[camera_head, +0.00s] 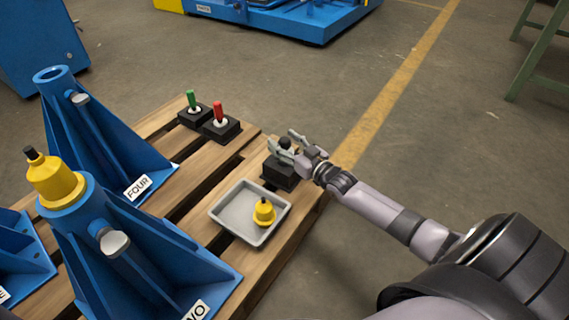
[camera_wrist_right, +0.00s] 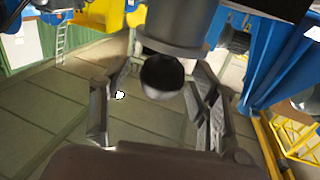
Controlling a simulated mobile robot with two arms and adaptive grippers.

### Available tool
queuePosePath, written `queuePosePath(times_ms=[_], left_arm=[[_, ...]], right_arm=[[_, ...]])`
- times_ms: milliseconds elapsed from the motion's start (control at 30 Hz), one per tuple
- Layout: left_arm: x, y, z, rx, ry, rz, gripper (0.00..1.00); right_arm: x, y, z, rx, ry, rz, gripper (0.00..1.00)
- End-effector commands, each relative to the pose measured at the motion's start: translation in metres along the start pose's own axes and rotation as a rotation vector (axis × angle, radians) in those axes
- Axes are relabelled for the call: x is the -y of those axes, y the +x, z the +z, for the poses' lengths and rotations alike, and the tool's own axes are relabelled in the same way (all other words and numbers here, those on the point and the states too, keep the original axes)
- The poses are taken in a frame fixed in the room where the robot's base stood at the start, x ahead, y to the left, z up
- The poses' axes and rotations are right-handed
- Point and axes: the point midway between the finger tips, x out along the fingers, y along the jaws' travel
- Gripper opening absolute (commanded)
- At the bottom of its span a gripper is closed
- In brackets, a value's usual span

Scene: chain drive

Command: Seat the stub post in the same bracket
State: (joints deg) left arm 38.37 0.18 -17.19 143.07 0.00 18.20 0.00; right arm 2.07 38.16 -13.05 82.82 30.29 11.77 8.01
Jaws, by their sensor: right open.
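My right gripper (camera_head: 296,144) is open at the black stand (camera_head: 279,175) at the pallet's right edge. A dark round knob (camera_head: 285,143), likely the top of the stub post, shows between its fingers. In the right wrist view a dark ball (camera_wrist_right: 163,75) on a grey cylinder (camera_wrist_right: 180,25) sits between the open fingers (camera_wrist_right: 160,105); I cannot tell whether they touch it. A blue bracket (camera_head: 112,262) marked "WO", its first letter cut off, carries a yellow collar with a black-tipped post (camera_head: 54,180). My left gripper is out of view.
A grey tray (camera_head: 233,231) holds a yellow part (camera_head: 264,212). Black blocks hold a green post (camera_head: 192,100) and a red post (camera_head: 218,112). The blue bracket marked FOUR (camera_head: 110,150) has an empty top ring. Floor right of the pallet is clear.

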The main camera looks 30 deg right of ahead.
Motion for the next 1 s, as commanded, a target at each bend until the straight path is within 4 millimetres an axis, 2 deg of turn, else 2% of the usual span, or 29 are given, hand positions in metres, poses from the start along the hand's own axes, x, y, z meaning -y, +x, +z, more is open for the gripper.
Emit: queuePosePath(times_ms=[267, 1000], left_arm=[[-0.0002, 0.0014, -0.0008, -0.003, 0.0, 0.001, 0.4], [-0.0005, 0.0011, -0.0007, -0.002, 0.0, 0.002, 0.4]], right_arm=[[0.0002, 0.0016, -0.0005, 0.001, 0.0, 0.0, 0.54], [0.0002, 0.0013, -0.0002, 0.001, 0.001, 0.0, 0.05]])
